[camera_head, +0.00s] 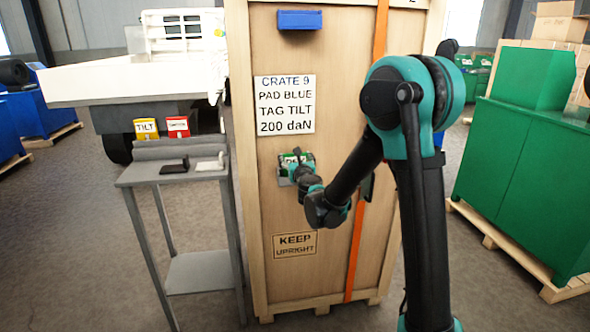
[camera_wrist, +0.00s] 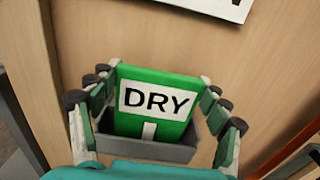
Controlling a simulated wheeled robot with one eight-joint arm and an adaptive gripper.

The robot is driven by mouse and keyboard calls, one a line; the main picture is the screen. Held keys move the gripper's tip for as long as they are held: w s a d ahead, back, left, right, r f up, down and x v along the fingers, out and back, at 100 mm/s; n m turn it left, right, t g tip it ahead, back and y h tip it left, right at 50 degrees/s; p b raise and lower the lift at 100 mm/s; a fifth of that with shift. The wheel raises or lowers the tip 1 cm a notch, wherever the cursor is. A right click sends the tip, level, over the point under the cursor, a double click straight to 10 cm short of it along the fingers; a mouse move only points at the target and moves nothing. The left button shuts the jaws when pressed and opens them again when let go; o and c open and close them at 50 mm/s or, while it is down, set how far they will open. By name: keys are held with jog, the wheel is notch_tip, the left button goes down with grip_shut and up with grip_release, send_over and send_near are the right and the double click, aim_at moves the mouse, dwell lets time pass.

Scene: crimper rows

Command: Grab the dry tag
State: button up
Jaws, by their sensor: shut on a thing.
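The dry tag (camera_wrist: 155,82) is a green block with a white DRY label. It sits upright in a grey holder (camera_wrist: 150,148) on the face of the wooden crate (camera_head: 330,190). My gripper (camera_wrist: 160,76) has its fingers on the left and right sides of the tag and is shut on it. The tag's lower end is hidden inside the holder. In the head view the tag (camera_head: 286,159) shows small and green, partly covered by my gripper (camera_head: 298,160).
A grey stand (camera_head: 170,180) left of the crate carries a yellow TILT holder (camera_head: 146,129), a red holder (camera_head: 178,127), a black item (camera_head: 174,166) and a white item (camera_head: 210,164). An orange strap (camera_head: 357,250) runs down the crate. Green boxes (camera_head: 520,160) stand right.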

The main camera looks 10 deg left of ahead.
jog(key=shift+c, duration=1)
jog(key=shift+r, duration=0.1)
